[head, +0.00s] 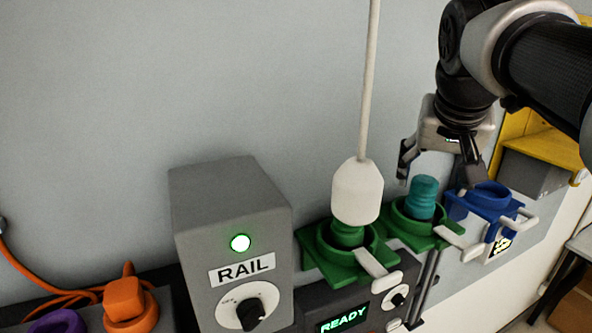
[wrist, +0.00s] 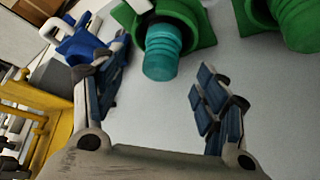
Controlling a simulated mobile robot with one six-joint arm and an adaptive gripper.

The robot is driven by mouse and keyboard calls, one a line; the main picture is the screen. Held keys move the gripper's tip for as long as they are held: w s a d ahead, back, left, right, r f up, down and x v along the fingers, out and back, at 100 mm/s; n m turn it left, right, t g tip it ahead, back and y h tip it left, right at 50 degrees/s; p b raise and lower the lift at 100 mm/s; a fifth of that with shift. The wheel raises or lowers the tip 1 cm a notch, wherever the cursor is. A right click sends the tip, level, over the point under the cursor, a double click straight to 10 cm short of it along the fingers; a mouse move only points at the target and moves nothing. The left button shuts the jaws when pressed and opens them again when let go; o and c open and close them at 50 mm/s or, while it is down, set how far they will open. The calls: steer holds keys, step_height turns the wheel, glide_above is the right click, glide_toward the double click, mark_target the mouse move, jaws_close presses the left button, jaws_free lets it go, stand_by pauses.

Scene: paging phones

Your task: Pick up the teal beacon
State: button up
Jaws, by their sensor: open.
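The teal beacon (head: 422,196) stands upright in a green holder (head: 398,226) right of centre in the head view. In the wrist view the teal beacon (wrist: 162,62) shows between and beyond my fingertips, with its green holder (wrist: 200,27) behind it. My gripper (head: 437,170) is open and empty, just above the beacon, with a finger on either side of it in the picture. In the wrist view my gripper (wrist: 155,85) has its jaws wide apart. I see no contact with the beacon.
A green holder (head: 312,262) on the left holds a green piece under a white hanging pendant (head: 357,192). A blue holder (head: 487,197) is on the right. A grey RAIL box (head: 232,235), orange plug (head: 128,302) and yellow shelf (head: 545,145) flank them.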

mark_target(426, 184)
steer(key=x, duration=0.7)
steer(key=shift+w+f, duration=0.15)
steer(key=shift+w, duration=0.15)
steer(key=shift+s+a, duration=0.1)
steer(key=c, duration=1.3)
steer(key=shift+c, duration=0.7)
